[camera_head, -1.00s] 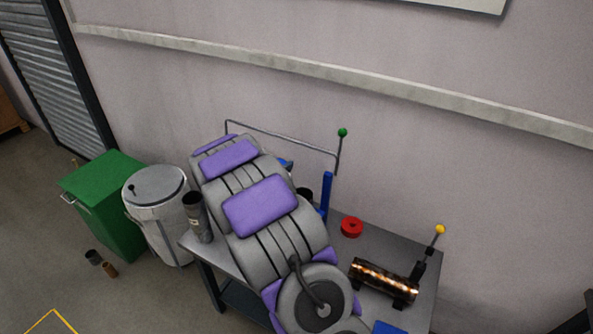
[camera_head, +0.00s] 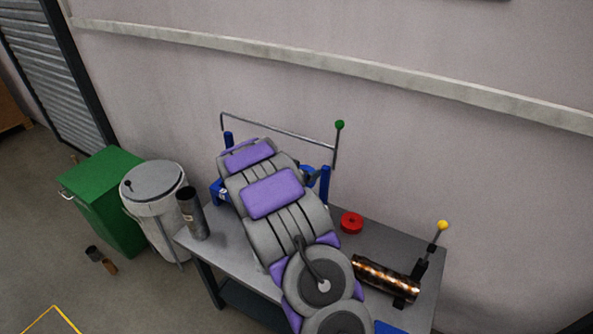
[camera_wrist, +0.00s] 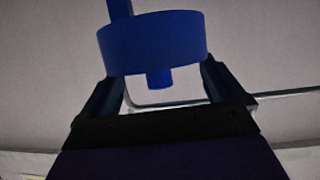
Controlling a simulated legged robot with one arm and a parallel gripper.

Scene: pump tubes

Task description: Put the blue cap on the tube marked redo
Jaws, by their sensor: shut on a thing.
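The blue cap (camera_wrist: 152,42), a thick disc with a short stub below, sits between the fingers of my gripper (camera_wrist: 160,75) in the wrist view. My gripper is shut on it. In the head view my arm hides both gripper and cap. A dark tube (camera_head: 190,214) with a small pale label stands upright at the table's left end; its writing is too small to read. A shiny copper-and-black tube (camera_head: 386,278) lies on a holder at the right. I cannot tell which tube is marked redo.
A red round cap (camera_head: 351,222) lies on the grey table (camera_head: 405,241). A blue frame (camera_head: 325,184) and a rail with a green ball (camera_head: 340,125) stand behind my arm. A yellow-knobbed lever (camera_head: 442,226) rises at right. Bins (camera_head: 103,197) stand left.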

